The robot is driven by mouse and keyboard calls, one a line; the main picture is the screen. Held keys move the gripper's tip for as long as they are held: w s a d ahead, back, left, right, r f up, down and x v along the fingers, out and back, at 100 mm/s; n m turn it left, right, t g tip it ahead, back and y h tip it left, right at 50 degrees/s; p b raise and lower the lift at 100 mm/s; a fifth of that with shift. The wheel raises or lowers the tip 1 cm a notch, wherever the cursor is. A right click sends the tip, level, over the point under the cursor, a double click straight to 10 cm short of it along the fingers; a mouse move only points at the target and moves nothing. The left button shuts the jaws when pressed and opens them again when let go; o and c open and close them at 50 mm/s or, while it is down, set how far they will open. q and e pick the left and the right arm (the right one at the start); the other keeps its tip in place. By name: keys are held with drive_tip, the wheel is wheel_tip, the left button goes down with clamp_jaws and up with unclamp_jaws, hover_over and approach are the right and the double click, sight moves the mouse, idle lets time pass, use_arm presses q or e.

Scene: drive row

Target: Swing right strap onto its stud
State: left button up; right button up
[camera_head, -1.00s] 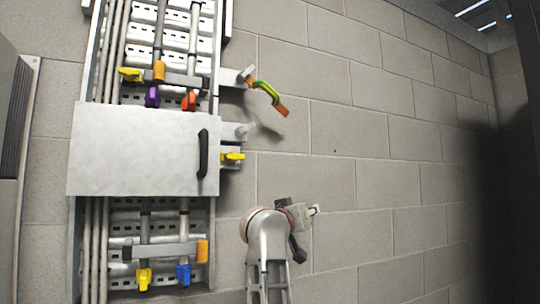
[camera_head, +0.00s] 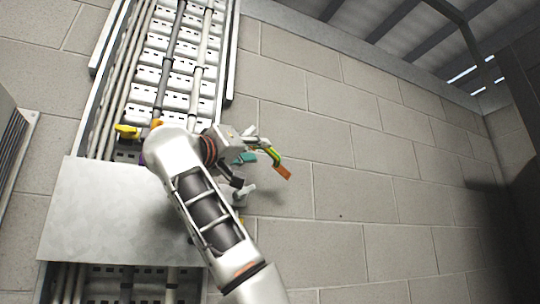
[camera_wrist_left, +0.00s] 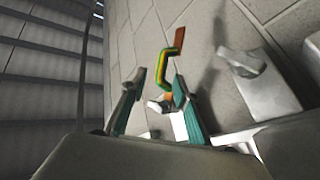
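The green-and-yellow strap (camera_head: 275,156) with an orange end (camera_head: 284,173) hangs out to the right of the tray, its free end pointing down and right. In the left wrist view the strap (camera_wrist_left: 162,66) shows between and beyond the fingers. My left gripper (camera_head: 254,152) is at the strap's upper, fixed end; its two teal fingers (camera_wrist_left: 159,82) are apart on either side of the strap. A pale stud (camera_head: 243,192) on a bracket sits below the strap; what seems to be the same stud (camera_wrist_left: 245,63) shows at right in the wrist view. My right gripper is out of view.
A grey cover panel (camera_head: 110,215) lies over the cable tray (camera_head: 165,75), partly hidden behind my left arm. A yellow clip (camera_head: 127,131) shows at the upper left. The block wall (camera_head: 380,190) to the right is clear.

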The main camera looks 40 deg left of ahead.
sight(269, 152)
use_arm(q)
drive_tip(key=p+x, duration=0.2)
drive_tip(key=x, duration=0.5)
drive_tip(key=shift+f, duration=0.1)
drive_tip(key=shift+w, duration=0.4)
clamp_jaws()
